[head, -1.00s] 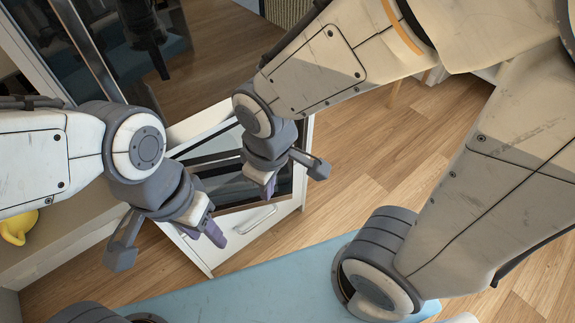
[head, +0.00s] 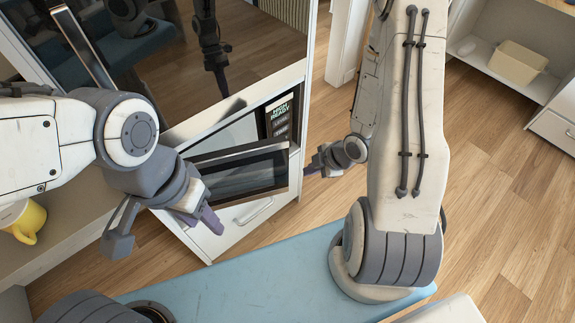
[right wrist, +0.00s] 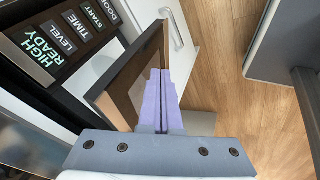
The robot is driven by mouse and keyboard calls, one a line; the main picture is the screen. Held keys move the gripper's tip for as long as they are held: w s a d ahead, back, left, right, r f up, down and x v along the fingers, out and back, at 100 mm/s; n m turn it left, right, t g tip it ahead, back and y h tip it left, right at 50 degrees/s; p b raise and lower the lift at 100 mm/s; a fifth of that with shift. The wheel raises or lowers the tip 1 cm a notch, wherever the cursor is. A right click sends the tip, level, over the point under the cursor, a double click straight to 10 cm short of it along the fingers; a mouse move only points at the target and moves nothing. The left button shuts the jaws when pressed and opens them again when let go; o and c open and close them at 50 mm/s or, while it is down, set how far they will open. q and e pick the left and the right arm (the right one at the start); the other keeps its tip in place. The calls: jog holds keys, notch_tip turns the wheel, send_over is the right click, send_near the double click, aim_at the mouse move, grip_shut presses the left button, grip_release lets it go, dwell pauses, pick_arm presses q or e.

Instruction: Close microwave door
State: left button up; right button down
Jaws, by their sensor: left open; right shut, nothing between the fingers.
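The microwave is built into a white cabinet, with its lit control panel (head: 282,118) at the right; the panel also shows in the right wrist view (right wrist: 58,45). Its dark, silver-framed door (head: 240,172) stands partly open, swung out in front of the opening. My right gripper (head: 322,166) is shut and empty, by the door's free right edge. In the right wrist view its purple fingers (right wrist: 157,98) lie along the door (right wrist: 135,78), on the side away from the panel; I cannot tell whether they touch. My left gripper (head: 165,228) is open, left of the door.
A drawer with a handle (head: 253,212) is below the microwave. A large dark glossy front (head: 250,40) is above it. A blue surface (head: 255,265) lies in front. A yellow mug (head: 29,222) is at the left. Wooden floor is clear at the right.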

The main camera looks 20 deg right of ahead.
aim_at(285, 169)
jog(key=shift+t+y, duration=0.5)
jog(key=shift+w+d+r+x, duration=0.15)
jog(key=shift+w+x, duration=0.25)
jog(key=shift+x, duration=1.6)
jog(key=shift+w+d+r+x, duration=0.15)
jog(key=shift+w+x, duration=0.25)
jog(key=shift+x, duration=1.6)
jog(key=shift+w+d+r+x, duration=0.15)
jog(key=shift+w+x, duration=0.25)
jog(key=shift+x, duration=1.55)
